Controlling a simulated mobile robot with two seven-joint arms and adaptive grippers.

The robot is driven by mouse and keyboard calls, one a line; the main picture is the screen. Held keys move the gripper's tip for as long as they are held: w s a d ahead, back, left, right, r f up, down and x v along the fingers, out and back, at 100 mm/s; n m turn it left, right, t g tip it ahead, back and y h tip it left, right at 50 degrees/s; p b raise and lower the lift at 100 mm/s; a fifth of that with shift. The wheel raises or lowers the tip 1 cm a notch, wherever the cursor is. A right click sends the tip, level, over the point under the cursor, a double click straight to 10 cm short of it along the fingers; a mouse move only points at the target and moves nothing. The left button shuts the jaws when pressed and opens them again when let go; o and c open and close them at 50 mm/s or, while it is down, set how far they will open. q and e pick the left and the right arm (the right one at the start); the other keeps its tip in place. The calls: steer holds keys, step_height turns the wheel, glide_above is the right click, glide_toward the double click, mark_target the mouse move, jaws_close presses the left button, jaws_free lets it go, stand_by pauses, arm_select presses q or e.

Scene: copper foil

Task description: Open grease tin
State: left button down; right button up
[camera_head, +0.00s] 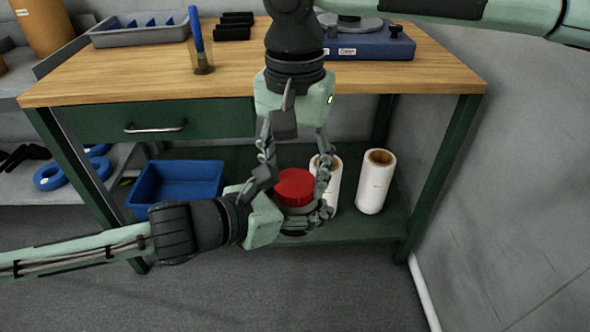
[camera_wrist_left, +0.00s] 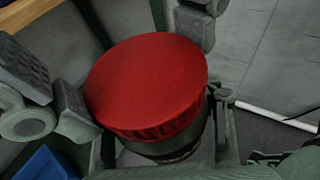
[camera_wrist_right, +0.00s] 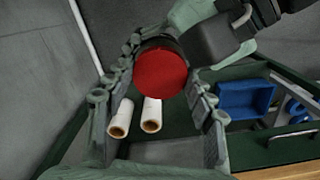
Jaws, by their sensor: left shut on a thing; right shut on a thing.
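The grease tin has a round red lid (camera_head: 295,187) and a darker body (camera_wrist_left: 172,150), mostly hidden by the fingers. It is held in front of the workbench, with the lid up and still on the body. My left gripper (camera_head: 297,204), coming in from the left, is shut on the tin's body. My right gripper (camera_head: 294,170) reaches down from above, with its fingers on either side of the red lid, shut on it. The lid also shows between the right fingers in the right wrist view (camera_wrist_right: 160,70). No gap between lid and body is visible.
The wooden workbench (camera_head: 130,78) has a green drawer (camera_head: 150,120) and a lower shelf (camera_head: 345,222). Two white rolls (camera_head: 375,182) and a blue bin (camera_head: 178,182) stand on that shelf. A brush in a jar (camera_head: 201,55) stands on the benchtop. Grey floor in front is clear.

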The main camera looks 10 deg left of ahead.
steer(key=shift+c, duration=1.2)
steer(key=n, duration=0.3)
steer(key=o, duration=1.3)
